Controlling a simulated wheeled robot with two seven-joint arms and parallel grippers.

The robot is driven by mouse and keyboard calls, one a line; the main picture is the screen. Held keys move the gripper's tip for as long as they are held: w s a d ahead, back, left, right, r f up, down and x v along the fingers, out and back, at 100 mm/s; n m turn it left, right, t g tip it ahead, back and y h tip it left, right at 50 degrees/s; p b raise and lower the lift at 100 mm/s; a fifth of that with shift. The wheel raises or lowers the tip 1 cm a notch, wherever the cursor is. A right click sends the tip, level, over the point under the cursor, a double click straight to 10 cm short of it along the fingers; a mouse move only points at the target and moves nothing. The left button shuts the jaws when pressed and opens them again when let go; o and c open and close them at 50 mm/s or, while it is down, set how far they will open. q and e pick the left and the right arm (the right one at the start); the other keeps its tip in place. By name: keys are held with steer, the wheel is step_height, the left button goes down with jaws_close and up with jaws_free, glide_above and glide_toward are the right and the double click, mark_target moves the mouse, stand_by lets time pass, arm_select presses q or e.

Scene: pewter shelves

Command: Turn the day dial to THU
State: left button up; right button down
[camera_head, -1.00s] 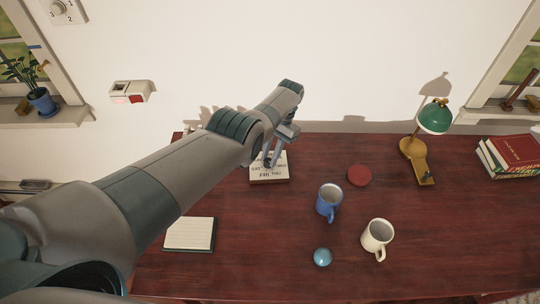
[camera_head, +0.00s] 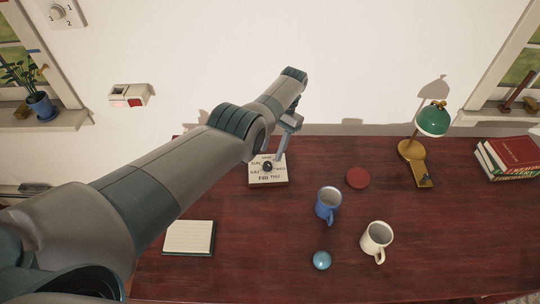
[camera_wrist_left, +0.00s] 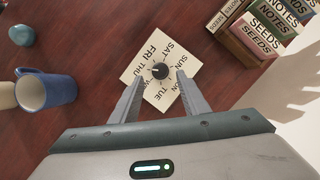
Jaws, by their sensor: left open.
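The day dial is a cream square plate (camera_head: 268,181) with day names around a small black knob (camera_head: 267,167), lying near the back left of the desk. In the left wrist view, the plate (camera_wrist_left: 139,72) shows SUN, SAT, FRI, THU and TUE around the knob (camera_wrist_left: 160,71). I cannot tell which day the knob points to. My left gripper (camera_head: 281,157) is just right of and behind the knob in the head view. In the left wrist view, the open gripper's fingertips (camera_wrist_left: 160,77) appear on either side of the knob, holding nothing; their height above it is unclear.
A notepad (camera_head: 188,237) lies front left. Seed and note books (camera_wrist_left: 262,34) stand close by the dial. A lamp (camera_head: 411,151) is farther right.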

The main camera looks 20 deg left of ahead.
arm_select(q)
steer(key=b+v, duration=0.4)
steer(key=v, duration=0.8)
steer(key=shift+w+r, duration=0.15)
steer(key=shift+r, duration=0.1)
steer(key=shift+d+f, duration=0.1)
